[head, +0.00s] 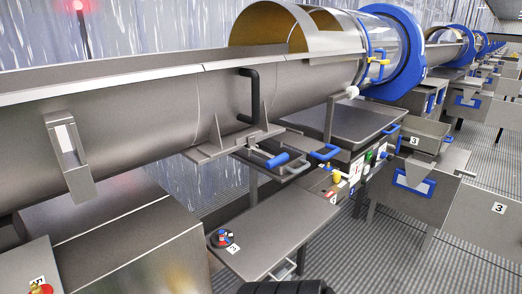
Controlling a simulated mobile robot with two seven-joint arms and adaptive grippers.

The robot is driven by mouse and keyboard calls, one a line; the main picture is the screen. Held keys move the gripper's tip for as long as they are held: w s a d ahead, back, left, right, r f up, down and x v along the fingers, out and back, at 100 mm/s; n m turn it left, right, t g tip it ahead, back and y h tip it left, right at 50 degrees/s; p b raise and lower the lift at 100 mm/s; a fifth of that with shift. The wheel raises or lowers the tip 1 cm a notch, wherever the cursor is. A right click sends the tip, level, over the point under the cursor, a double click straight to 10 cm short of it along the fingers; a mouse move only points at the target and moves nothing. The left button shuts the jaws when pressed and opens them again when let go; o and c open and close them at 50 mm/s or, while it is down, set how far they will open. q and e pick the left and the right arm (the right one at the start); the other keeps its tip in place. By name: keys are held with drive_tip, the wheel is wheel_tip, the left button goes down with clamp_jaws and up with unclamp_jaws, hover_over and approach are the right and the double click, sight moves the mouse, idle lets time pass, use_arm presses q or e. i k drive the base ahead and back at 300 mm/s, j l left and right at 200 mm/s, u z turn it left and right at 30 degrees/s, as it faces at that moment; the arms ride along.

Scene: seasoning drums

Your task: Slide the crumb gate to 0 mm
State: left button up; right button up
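A flat metal slide plate with a blue grip (278,160) sits under the long steel trough (150,110), below a black bar handle (253,95). It looks like the crumb gate, but no label on it can be read. How far it is open cannot be told, and no millimetre scale is readable. Neither of my grippers shows in the head view. A dark ribbed shape (285,287) at the bottom edge is cut off, and I cannot tell what it is.
A steel table marked 3 (265,228) stands below the trough, with a small red and blue knob unit (222,238) on it. A control panel (360,168) and blue-rimmed drum (395,50) are at right. A steel box (140,250) fills the lower left.

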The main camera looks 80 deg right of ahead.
sight(308, 145)
drive_tip(key=z, duration=3.05)
drive_tip(key=l, duration=0.2)
drive_tip(key=i+z, duration=0.05)
